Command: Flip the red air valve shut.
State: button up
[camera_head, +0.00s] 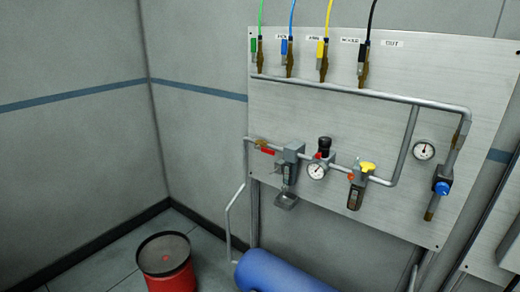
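The red air valve (266,151) is a small valve with a red lever on the pipe at the left edge of the metal wall panel. Its lever looks roughly in line with the pipe, but it is too small to tell its exact angle. It sits just left of a grey filter unit (290,163). My gripper is not in view.
The panel (400,60) also holds a black-knobbed regulator with a gauge (317,171), a yellow-topped unit (367,168), a second gauge (424,150) and a blue-knobbed fitting (441,187). Coloured hoses enter above. A blue tank (280,274) and red drum (168,270) stand below.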

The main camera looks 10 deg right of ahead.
aim_at(269, 152)
jog(key=j, duration=0.4)
jog(key=i+j, duration=0.15)
jog(key=j, duration=0.25)
jog(key=i+j, duration=0.5)
jog(key=i, duration=0.15)
jog(key=i+j+u, duration=0.1)
jog(key=i+j, duration=0.45)
jog(key=i, duration=0.15)
jog(key=i+l, duration=0.4)
jog(key=i, duration=0.25)
